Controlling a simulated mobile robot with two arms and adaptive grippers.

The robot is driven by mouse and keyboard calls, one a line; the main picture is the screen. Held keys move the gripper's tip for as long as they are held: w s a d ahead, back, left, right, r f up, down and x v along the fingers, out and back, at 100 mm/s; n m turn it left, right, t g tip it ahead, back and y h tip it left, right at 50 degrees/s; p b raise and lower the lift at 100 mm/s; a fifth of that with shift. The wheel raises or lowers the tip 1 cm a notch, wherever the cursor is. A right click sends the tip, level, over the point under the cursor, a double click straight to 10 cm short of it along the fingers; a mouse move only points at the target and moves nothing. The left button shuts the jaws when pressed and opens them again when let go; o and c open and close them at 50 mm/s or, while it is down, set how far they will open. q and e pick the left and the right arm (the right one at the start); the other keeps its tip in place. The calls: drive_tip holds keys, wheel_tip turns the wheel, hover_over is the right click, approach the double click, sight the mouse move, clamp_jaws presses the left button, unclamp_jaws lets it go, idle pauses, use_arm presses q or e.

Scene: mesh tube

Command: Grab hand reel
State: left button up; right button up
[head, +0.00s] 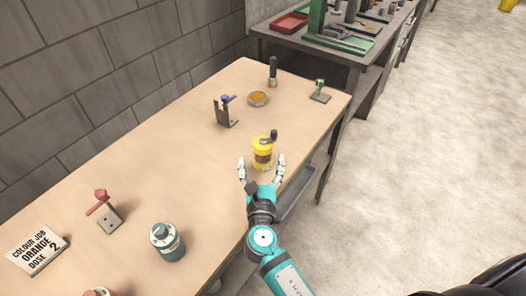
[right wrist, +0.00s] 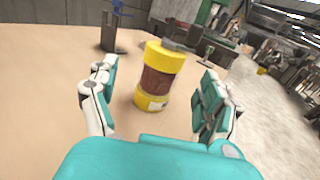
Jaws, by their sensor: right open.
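The hand reel (head: 263,152) is a yellow spool with a reddish-brown middle and a dark crank on top. It stands upright on the wooden table near its right front edge. My right gripper (head: 262,168) is open, with its two fingers spread on either side of the reel's near side. In the right wrist view the reel (right wrist: 160,78) stands ahead between the fingers of the gripper (right wrist: 159,105), with gaps at both sides. It looks slightly tilted there with the camera. My left gripper is not in view.
On the table (head: 150,150) stand a grey bracket with a blue top (head: 226,112), an amber dish (head: 258,98), a dark flashlight-like cylinder (head: 273,72), a small green-topped stand (head: 320,92), a red-handled block (head: 105,212), a teal canister (head: 167,242) and a sign (head: 38,248).

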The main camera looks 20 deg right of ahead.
sight(263, 155)
drive_tip(key=x, duration=0.6)
drive_tip(key=shift+w+d+f+p, duration=0.25)
drive_tip(key=shift+d+f+p, duration=0.05)
drive_tip(key=shift+d, duration=0.05)
drive_tip(key=c, duration=1.3)
drive_tip(key=shift+c, duration=0.3)
drive_tip(key=shift+r, duration=0.2)
